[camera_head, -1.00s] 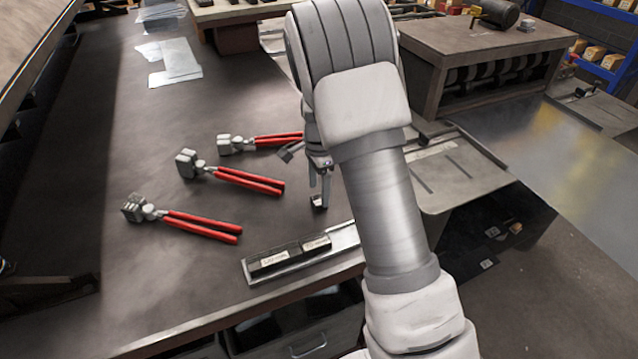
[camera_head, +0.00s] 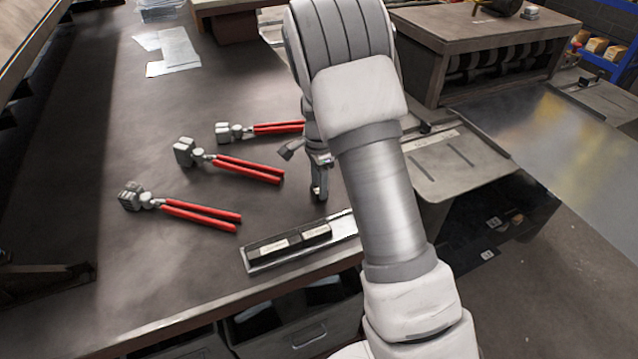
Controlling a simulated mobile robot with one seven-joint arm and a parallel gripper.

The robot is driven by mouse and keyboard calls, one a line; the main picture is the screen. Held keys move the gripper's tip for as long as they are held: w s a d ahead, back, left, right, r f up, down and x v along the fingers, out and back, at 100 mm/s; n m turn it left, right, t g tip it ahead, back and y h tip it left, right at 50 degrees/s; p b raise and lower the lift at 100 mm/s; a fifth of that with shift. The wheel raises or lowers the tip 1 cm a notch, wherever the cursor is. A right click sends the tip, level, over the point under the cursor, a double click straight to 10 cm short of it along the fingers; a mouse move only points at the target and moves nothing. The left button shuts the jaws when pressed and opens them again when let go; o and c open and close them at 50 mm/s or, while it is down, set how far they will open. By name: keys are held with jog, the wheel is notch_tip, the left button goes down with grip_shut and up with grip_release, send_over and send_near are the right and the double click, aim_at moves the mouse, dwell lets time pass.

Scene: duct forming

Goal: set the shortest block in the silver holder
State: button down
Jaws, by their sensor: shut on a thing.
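The silver holder (camera_head: 334,241) is a long shallow tray near the front edge of the bench. Two dark blocks with pale labels lie end to end in it: a left one (camera_head: 273,250) and a right one (camera_head: 315,235). The right end of the holder shows bare metal, then passes behind my arm. My gripper (camera_head: 319,191) points down just behind the holder, above the bench. It is shut on a small dark block, mostly hidden by the fingers, so its length is hard to tell.
Three red-handled tools, the front (camera_head: 180,209), middle (camera_head: 230,165) and back (camera_head: 260,130), lie on the bench left of my gripper. Papers (camera_head: 175,50) lie far back. A grey metal plate (camera_head: 450,165) is right of my arm. Bench between tools and holder is clear.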

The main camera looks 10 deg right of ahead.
dwell(0.4)
notch_tip(320, 180, up, 9)
jog(key=p, duration=0.6)
jog(key=shift+p, duration=0.3)
